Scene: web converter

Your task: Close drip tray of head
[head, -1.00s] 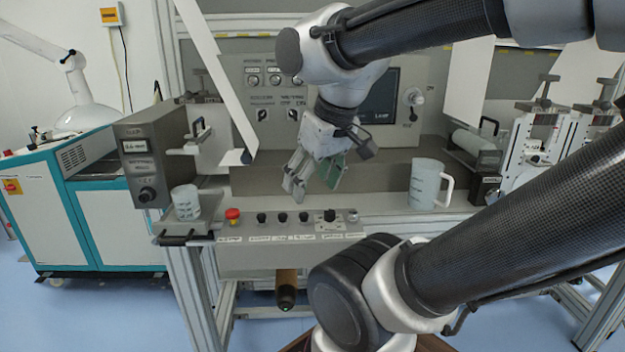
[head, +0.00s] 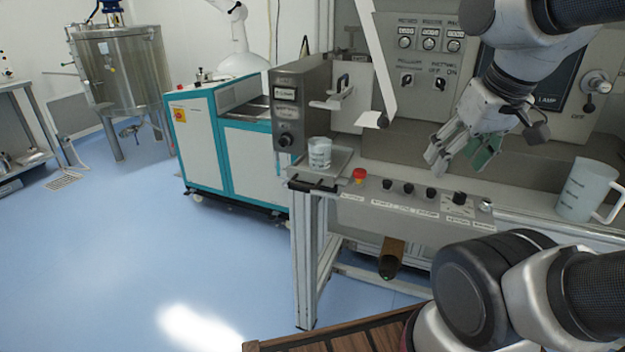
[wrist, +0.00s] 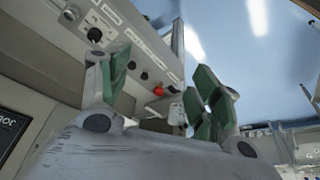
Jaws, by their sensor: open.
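The drip tray (head: 340,160) is a shallow grey tray at the left end of the machine, under the grey head box (head: 300,105). It sticks out towards the front, with a black bar handle (head: 312,185) on its front edge. A clear marked beaker (head: 319,153) stands on it. My gripper (head: 458,158) is open and empty, above the control panel, to the right of the tray and apart from it. Its green-padded fingers also show in the wrist view (wrist: 160,85); I cannot make out the tray clearly there.
The control panel (head: 415,205) has a red button (head: 360,175) beside the tray and several black knobs. A white mug (head: 588,190) stands at right. A hanging white web (head: 372,70) is between head and arm.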

